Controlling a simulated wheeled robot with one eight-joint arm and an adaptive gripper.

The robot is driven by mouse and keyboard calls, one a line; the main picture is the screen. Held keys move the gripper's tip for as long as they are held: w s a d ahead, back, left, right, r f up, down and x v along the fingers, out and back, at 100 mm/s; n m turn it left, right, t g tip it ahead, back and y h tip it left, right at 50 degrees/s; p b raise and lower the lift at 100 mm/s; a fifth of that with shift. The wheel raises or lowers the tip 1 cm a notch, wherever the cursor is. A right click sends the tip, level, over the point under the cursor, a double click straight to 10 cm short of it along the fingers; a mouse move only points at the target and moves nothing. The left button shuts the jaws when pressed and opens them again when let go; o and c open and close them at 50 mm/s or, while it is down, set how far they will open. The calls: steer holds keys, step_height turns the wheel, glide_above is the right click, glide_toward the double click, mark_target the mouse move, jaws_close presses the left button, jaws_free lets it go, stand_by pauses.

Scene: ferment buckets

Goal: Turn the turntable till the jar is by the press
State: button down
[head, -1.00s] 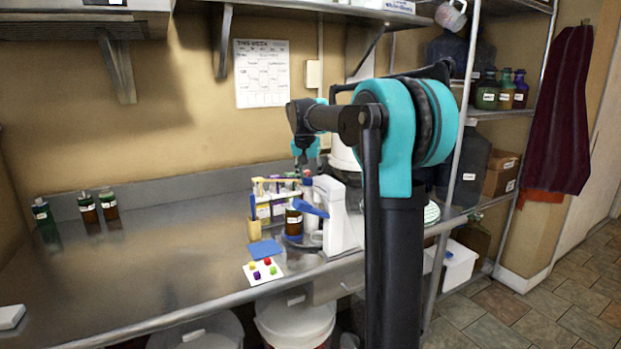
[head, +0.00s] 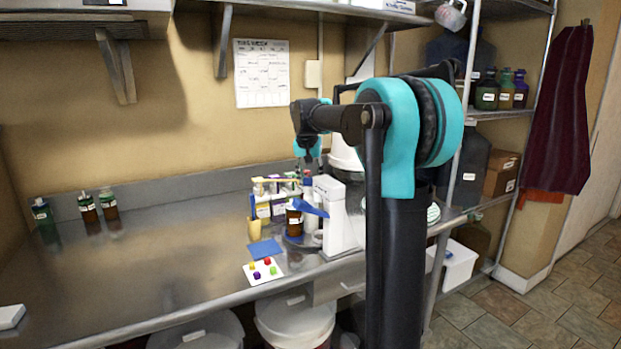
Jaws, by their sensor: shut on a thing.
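The turntable (head: 292,240) is a dark low disc on the steel counter, mostly hidden by what stands on it. A brown jar (head: 293,224) with a white label stands on its front left part. The press (head: 341,222) is a white upright device with a blue lever (head: 311,210), right of the jar and a small distance from it. My gripper (head: 307,170) points down above the turntable. Its fingers are shut at the top of a slim pale upright piece (head: 309,196); the contact is too small to see clearly.
A yellow cup (head: 254,229), a blue mat (head: 264,249) and a white card with coloured cubes (head: 263,272) lie left of the turntable. A rack (head: 272,187) stands behind. Several dark bottles (head: 88,208) stand far left. The counter's left middle is clear.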

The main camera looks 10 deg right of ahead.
steer(key=shift+d+n+y, duration=0.15)
steer(key=shift+n+y, duration=0.75)
steer(key=shift+n, duration=1.2)
steer(key=shift+d+n+y, duration=0.1)
steer(key=shift+n+y, duration=0.6)
steer(key=shift+n, duration=1.2)
steer(key=shift+w+d+n+g+y, duration=0.1)
steer(key=shift+n+g+y, duration=0.2)
steer(key=shift+n, duration=0.8)
steer(key=shift+n+g+y, duration=0.2)
steer(key=shift+n+y, duration=0.2)
steer(key=shift+n, duration=0.7)
steer(key=shift+n+g+y, duration=0.4)
steer(key=shift+n, duration=1.7)
steer(key=c, duration=1.1)
jaws_free()
steer(key=v, duration=1.2)
steer(key=shift+w+d, duration=0.15)
steer(key=shift+w, duration=0.05)
